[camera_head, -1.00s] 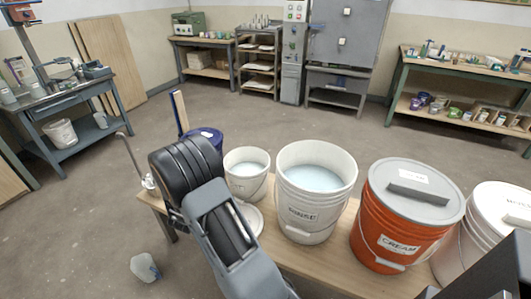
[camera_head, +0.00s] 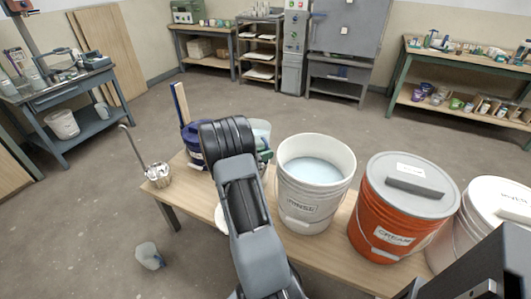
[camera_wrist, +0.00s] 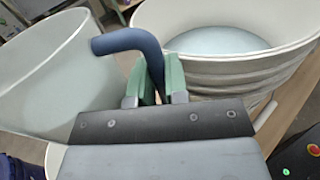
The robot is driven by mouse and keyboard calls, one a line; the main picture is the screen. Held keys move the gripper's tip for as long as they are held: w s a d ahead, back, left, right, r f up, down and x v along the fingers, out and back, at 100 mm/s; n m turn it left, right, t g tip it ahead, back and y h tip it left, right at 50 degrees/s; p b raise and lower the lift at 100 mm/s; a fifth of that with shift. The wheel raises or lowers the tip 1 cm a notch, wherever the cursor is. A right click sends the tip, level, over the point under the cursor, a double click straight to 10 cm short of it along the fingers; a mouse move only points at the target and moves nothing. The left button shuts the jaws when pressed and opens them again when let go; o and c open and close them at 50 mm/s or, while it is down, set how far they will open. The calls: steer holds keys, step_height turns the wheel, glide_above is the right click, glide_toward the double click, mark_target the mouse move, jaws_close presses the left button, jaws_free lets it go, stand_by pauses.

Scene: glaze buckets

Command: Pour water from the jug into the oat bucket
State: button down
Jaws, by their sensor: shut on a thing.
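My gripper (camera_wrist: 155,80) is shut on a dark blue curved handle (camera_wrist: 125,40). The handle seems to belong to the pale jug (camera_wrist: 40,75) at the left of the wrist view. In the head view, a pale part of the jug (camera_head: 262,127) shows just behind my wrist, above the table. I cannot tell its tilt or water level. The small pale bucket left of the rinse bucket, likely the oat bucket, is hidden by my arm in the head view. A pale edge (camera_wrist: 52,160) at the lower left of the wrist view may be its rim.
The white rinse bucket (camera_head: 312,195), with water, stands close right of my wrist; it also shows in the wrist view (camera_wrist: 225,75). An orange cream bucket (camera_head: 385,220) and white lidded bucket (camera_head: 490,200) stand farther right.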

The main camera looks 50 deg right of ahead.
steer(key=shift+f+b, duration=0.95)
steer(key=shift+f, duration=0.4)
steer(key=shift+r+p, duration=0.65)
steer(key=shift+p, duration=0.1)
steer(key=r+n+p, duration=0.1)
steer(key=p, duration=0.1)
steer(key=r+n+p, duration=0.1)
steer(key=n+p, duration=0.1)
steer(key=p, duration=0.1)
steer(key=r+n+p, duration=0.1)
steer(key=n+p, duration=0.1)
steer(key=shift+s+a+r, duration=0.1)
steer(key=shift+s+a, duration=0.2)
steer(key=shift+s, duration=0.1)
